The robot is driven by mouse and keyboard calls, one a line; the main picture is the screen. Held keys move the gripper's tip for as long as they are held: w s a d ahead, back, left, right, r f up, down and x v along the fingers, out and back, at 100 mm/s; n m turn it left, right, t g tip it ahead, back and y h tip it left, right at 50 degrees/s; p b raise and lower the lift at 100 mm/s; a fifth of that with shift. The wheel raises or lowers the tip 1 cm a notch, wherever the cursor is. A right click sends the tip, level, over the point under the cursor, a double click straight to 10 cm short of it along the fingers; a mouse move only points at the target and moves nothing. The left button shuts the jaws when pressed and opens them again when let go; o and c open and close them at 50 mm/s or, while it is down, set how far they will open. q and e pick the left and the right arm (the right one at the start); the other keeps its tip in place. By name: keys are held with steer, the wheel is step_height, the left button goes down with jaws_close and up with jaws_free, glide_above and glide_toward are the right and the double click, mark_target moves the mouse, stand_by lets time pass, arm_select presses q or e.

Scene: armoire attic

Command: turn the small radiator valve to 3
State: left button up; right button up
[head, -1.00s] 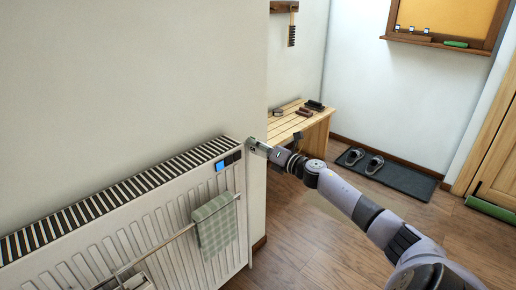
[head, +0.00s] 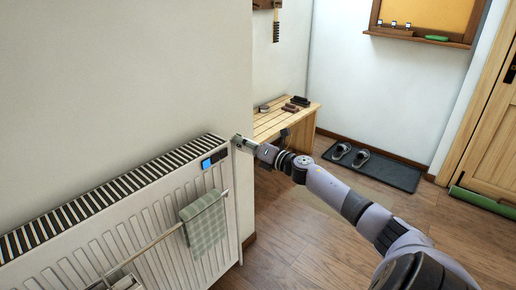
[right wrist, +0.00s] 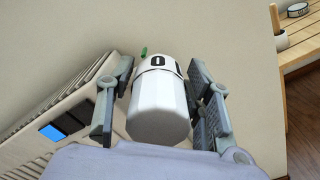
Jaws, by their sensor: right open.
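The white radiator (head: 130,232) stands along the wall at the left in the head view. The small valve (right wrist: 158,108) is a white cylinder in the right wrist view, with a black 0 on its upper part and part of another dark mark to its right. A small green pointer (right wrist: 144,51) sits just left of the 0. My right gripper (right wrist: 161,72) is open, with one finger on each side of the valve. In the head view the right gripper (head: 244,144) is at the radiator's upper right end and hides the valve. My left gripper is not in view.
A green checked towel (head: 204,224) hangs on a rail in front of the radiator. A wooden bench (head: 270,124) with small items stands behind the gripper. A dark mat (head: 398,174) with slippers lies farther back. The wooden floor between is clear.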

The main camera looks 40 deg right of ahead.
steer(key=s, duration=1.1)
steer(key=shift+s+d, duration=0.25)
steer(key=shift+d, duration=0.2)
